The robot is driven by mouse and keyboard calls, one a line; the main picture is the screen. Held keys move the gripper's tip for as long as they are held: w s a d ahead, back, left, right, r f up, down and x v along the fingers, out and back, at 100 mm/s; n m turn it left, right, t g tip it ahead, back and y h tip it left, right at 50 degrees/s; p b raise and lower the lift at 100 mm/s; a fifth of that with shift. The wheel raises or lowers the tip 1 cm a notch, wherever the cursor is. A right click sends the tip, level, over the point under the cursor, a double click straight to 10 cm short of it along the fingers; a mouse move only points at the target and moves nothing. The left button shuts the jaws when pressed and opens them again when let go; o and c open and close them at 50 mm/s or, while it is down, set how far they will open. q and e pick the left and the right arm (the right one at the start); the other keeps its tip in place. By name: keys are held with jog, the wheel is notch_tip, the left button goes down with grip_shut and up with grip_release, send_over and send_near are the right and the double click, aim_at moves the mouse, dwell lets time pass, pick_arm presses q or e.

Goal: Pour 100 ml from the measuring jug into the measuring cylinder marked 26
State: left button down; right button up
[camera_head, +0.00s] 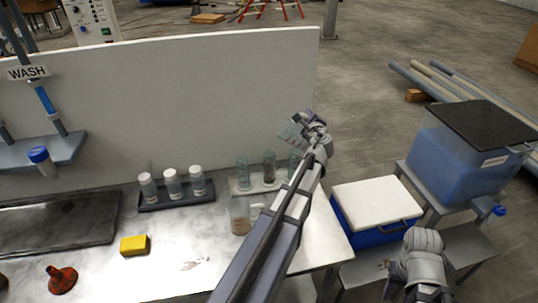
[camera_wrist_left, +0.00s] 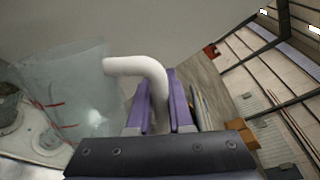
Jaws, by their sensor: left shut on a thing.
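My left gripper (camera_head: 312,130) is shut on the pale handle (camera_wrist_left: 150,75) of a clear measuring jug (camera_wrist_left: 75,90) with red marks. In the head view this jug (camera_head: 290,132) is held in the air, looks tilted, and is partly hidden by my gripper. Several measuring cylinders stand in a white rack (camera_head: 260,188) below it, including a left one (camera_head: 243,174), a middle one (camera_head: 268,167) and a right one (camera_head: 294,162) partly behind my arm. Their numbers are unreadable, so I cannot tell which is 26. My right arm shows at the lower right; its fingertips are not clear.
A second clear jug (camera_head: 240,215) stands on the bench in front of the rack, close to my left arm. A dark tray (camera_head: 176,200) holds white-capped bottles. A yellow sponge (camera_head: 135,245) and red funnel (camera_head: 62,279) lie left. A pale panel (camera_head: 200,90) stands behind. A blue cooler (camera_head: 375,208) stands right.

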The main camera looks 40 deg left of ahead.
pick_arm(q)
jog(key=shift+w+d+f+m+b, duration=0.3)
jog(key=shift+d+m, duration=0.1)
jog(key=shift+m, duration=0.2)
jog(key=w+d+f+m+y+b, duration=0.2)
jog(key=d+f+m+b, duration=0.3)
jog(key=m+b, duration=0.3)
jog(key=shift+w+d+f+m+b, duration=0.15)
jog(key=shift+w+f+m+b, duration=0.3)
jog(key=shift+w, duration=0.4)
dwell(1.5)
